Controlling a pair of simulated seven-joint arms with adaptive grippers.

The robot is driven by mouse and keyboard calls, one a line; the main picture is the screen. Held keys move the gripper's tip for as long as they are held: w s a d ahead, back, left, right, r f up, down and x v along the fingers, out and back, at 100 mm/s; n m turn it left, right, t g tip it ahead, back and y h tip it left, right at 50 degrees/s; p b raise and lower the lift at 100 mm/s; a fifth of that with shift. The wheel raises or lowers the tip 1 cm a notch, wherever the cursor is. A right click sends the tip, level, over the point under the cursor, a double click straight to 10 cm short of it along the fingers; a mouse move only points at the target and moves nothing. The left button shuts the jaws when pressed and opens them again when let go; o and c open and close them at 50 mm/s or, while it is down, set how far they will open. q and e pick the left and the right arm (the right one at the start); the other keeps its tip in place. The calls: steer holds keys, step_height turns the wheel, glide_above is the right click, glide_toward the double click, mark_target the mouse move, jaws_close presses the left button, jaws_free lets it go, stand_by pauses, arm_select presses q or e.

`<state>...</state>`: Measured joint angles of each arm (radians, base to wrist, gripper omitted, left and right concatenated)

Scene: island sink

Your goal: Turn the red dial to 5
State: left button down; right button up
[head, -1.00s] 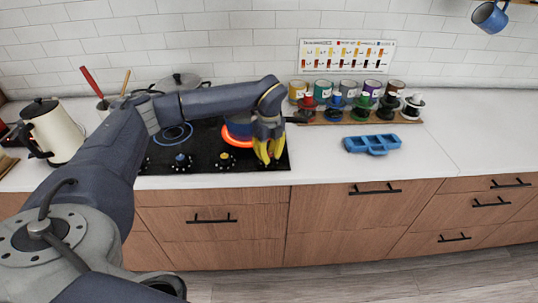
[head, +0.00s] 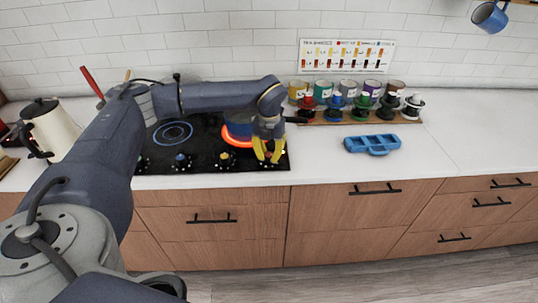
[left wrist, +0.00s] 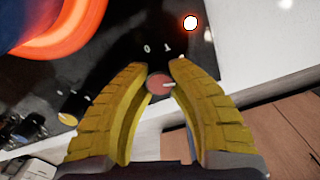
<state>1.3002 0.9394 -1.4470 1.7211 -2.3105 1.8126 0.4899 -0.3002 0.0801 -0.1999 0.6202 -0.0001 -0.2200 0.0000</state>
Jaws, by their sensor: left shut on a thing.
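The red dial (left wrist: 159,85) shows in the left wrist view as a round red knob with a pale pointer mark at its right side. Printed marks 0 and 1 lie on the black cooktop just beyond it. My left gripper (left wrist: 159,72) has its yellow fingers on both sides of the dial and is shut on it. In the head view my left gripper (head: 268,160) is at the front right corner of the cooktop (head: 204,148), and its fingers hide the dial. My right gripper is in neither view.
An orange glowing burner (left wrist: 60,30) lies close beside my gripper. A blue dial (head: 182,161) and a yellow dial (head: 223,161) sit left along the cooktop's front. A blue tray (head: 373,144) and several paint cans (head: 323,91) stand right. The counter front right is clear.

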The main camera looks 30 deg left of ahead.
mark_target(269, 154)
arm_select(q)
steer(key=m, duration=0.4)
steer(key=shift+m, duration=0.3)
steer(key=m, duration=0.4)
steer(key=shift+m, duration=0.3)
steer(key=m, duration=0.4)
steer(key=shift+m, duration=2.3)
steer(key=c, duration=1)
jaws_free()
steer(key=shift+c, duration=0.2)
steer(key=shift+r, duration=0.15)
step_height(269, 154, up, 12)
